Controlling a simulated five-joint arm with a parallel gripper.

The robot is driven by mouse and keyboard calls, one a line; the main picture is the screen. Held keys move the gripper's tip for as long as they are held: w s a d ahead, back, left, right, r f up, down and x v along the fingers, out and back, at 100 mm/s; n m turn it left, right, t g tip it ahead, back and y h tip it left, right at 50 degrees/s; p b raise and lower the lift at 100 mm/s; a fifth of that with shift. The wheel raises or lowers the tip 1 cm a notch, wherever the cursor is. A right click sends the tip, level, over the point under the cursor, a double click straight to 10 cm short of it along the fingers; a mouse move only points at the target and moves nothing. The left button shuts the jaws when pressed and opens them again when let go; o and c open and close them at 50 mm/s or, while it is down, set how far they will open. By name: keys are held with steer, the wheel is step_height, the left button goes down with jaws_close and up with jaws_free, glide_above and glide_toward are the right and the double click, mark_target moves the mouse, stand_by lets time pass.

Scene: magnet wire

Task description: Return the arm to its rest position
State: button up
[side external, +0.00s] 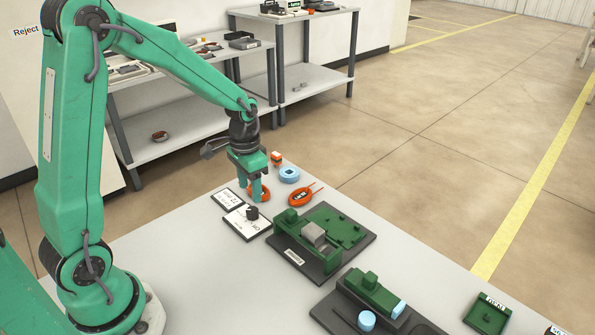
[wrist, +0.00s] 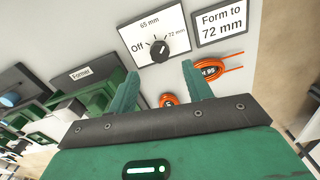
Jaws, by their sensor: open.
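My gripper (side external: 256,190) hangs from my arm above the far left part of the table, jaws pointing down. In the wrist view its two jaws (wrist: 160,76) stand apart with nothing held between them. Beyond the jaws is a white dial plate marked Off, 65 mm and 72 mm, with a black knob (wrist: 157,49); I cannot tell its exact setting. An orange coil (wrist: 168,100) shows between the jaws, and another orange coil (wrist: 210,71) lies behind the right jaw. In the side view, one coil is partly hidden by my gripper and another coil (side external: 301,197) lies to its right.
A sign reading "Form to 72 mm" (wrist: 221,22) lies beside the dial. A green former fixture (side external: 350,229) and a second fixture (side external: 372,288) stand to the right. A green tray (side external: 487,315) is at lower right. The table's front left is clear.

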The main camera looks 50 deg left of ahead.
steer(key=shift+r, duration=0.4)
steer(key=shift+s+d+r, duration=0.1)
steer(key=shift+r, duration=0.25)
steer(key=s+d+r+t, duration=0.2)
steer(key=s+d+r, duration=0.1)
steer(key=s+r, duration=0.4)
steer(key=s+d+r+n+t, duration=0.1)
steer(key=s+d+r+t, duration=0.2)
steer(key=s+r, duration=0.4)
steer(key=shift+s+d+r+t, duration=0.3)
steer(key=shift+s+d+r, duration=0.1)
steer(key=shift+s, duration=0.3)
